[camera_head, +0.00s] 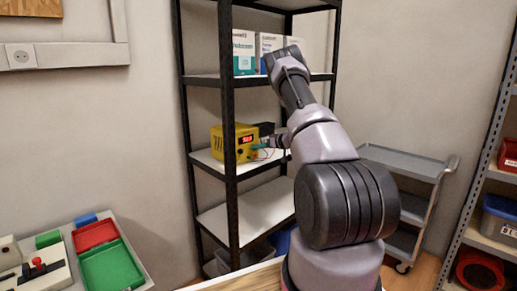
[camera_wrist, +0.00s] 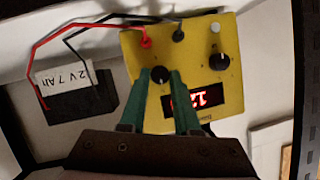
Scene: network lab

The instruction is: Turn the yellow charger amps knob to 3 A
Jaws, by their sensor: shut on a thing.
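The yellow charger (camera_head: 218,143) stands on a middle shelf of the black rack, with a lit red display. In the wrist view the charger (camera_wrist: 140,40) appears turned over, its display (camera_wrist: 208,98) showing red digits. My gripper (camera_wrist: 161,76) has its green fingers shut on a black knob (camera_wrist: 160,73) beside the display. A second black knob (camera_wrist: 219,61) is free at the right. Knob labels and the pointer setting are too small to read, so I cannot tell which is the amps knob. In the head view my gripper (camera_head: 262,147) reaches the charger's front from the right.
A black battery (camera_wrist: 82,108) with a white label sits beside the charger, joined by red and black leads (camera_wrist: 95,28). The rack's black post (camera_head: 229,120) stands close in front. Boxes (camera_head: 244,52) are on the shelf above. A grey cart (camera_head: 400,160) stands right.

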